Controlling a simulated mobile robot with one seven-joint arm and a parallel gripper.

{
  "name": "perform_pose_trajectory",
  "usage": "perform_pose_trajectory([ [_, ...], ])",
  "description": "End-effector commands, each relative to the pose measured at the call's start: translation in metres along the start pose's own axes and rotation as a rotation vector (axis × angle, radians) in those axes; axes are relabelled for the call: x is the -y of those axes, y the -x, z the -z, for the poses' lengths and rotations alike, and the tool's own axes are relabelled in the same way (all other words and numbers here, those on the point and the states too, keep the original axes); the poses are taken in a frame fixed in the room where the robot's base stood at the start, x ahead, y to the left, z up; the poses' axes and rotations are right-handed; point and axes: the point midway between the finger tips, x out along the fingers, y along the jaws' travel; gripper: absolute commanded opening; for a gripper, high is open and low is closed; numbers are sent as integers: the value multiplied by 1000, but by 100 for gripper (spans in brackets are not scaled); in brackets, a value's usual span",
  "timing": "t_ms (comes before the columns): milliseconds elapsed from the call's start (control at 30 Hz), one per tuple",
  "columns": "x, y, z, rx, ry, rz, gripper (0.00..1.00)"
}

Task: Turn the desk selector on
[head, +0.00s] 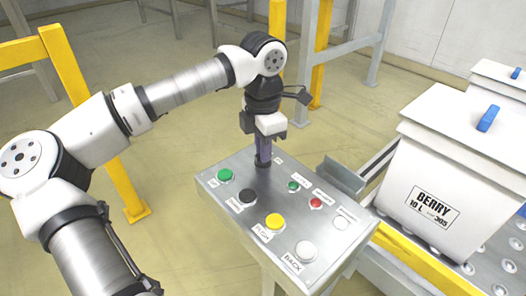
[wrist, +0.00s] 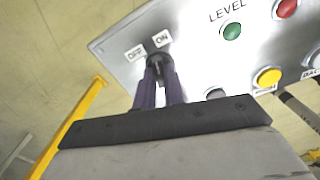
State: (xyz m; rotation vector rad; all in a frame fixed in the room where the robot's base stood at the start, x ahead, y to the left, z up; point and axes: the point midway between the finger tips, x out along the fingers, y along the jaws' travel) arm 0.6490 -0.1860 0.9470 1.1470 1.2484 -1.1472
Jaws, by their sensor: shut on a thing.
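The desk selector is a small black knob; it shows in the wrist view (wrist: 158,59) between an OFF label (wrist: 136,52) and an ON label (wrist: 162,38). It sits at the far end of the grey sloped desk panel (head: 225,198). My gripper (head: 263,157) reaches down from above onto it, and its dark purple fingers close on the knob from both sides in the wrist view (wrist: 158,76). The fingers hide much of the knob, so I cannot tell for sure which label it points to.
A white BERRY box (head: 440,180) stands on the conveyor at right. Yellow posts (head: 105,130) stand at left.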

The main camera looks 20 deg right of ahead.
Motion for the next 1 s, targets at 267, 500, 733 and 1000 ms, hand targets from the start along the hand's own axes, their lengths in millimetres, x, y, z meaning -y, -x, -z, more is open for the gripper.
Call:
perform_pose_trajectory([
  [267, 0, 0, 0, 1, -174, -2, 0],
  [500, 0, 1, 0, 2, -253, -2, 0],
  [733, 0, 1, 0, 2, -276, -2, 0],
  [1000, 0, 1, 0, 2, -276, -2, 0],
])
